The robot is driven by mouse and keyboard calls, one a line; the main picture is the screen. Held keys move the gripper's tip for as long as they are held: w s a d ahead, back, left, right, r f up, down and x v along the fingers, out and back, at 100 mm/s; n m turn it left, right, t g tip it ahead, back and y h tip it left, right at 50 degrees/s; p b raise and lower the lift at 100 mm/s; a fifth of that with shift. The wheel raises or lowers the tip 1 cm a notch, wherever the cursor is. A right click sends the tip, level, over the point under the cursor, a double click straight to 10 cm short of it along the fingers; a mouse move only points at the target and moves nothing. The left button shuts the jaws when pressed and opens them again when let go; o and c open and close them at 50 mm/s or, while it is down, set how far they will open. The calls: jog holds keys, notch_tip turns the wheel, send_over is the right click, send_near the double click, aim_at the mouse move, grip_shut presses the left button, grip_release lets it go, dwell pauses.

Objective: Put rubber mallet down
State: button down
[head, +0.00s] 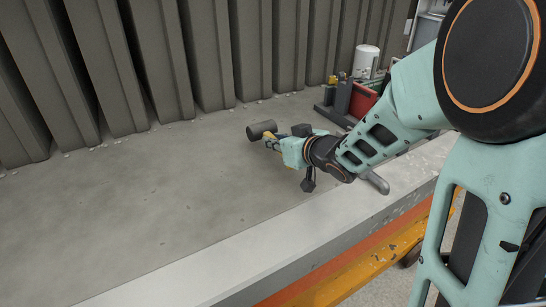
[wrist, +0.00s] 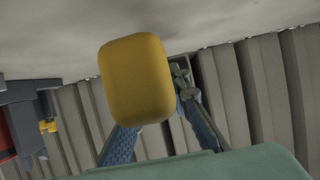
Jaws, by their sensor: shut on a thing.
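The rubber mallet shows in the head view as a dark grey cylindrical head (head: 261,130) with a short piece of yellow handle beside my gripper (head: 273,142). My gripper is shut on the mallet over the grey concrete surface (head: 150,190). In the wrist view a yellow rounded block, apparently the end of the mallet handle (wrist: 137,80), fills the middle in front of my blue ribbed fingers. It hides much of the grip and the mallet head. I cannot tell whether the mallet touches the concrete.
Grey ribbed panels (head: 205,60) line the back. A red and dark machine (head: 352,100) with a white tank (head: 366,60) stands behind my arm to the right. A pale ledge (head: 250,255) and orange beam (head: 370,258) run along the front. The concrete to the left is clear.

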aim_at(273, 162)
jog(key=shift+w+a+f+b, duration=0.15)
jog(key=shift+f+b, duration=0.25)
jog(key=shift+f, duration=0.5)
jog(key=shift+s+a+f+b, duration=0.15)
jog(key=shift+f+b, duration=0.25)
jog(key=shift+f, duration=0.5)
jog(key=shift+w+f, duration=0.1)
jog(key=shift+f, duration=0.15)
jog(key=c, duration=1.8)
grip_release()
jog(key=shift+s+d+r, duration=0.2)
jog(key=shift+s+r, duration=0.05)
jog(key=shift+r, duration=0.2)
jog(key=p+v, duration=0.4)
jog(key=v, duration=0.6)
jog(key=shift+s+d+r, duration=0.1)
jog(key=shift+s+d, duration=0.05)
jog(key=shift+s, duration=0.1)
jog(key=shift+s+d, duration=0.2)
jog(key=shift+s, duration=0.15)
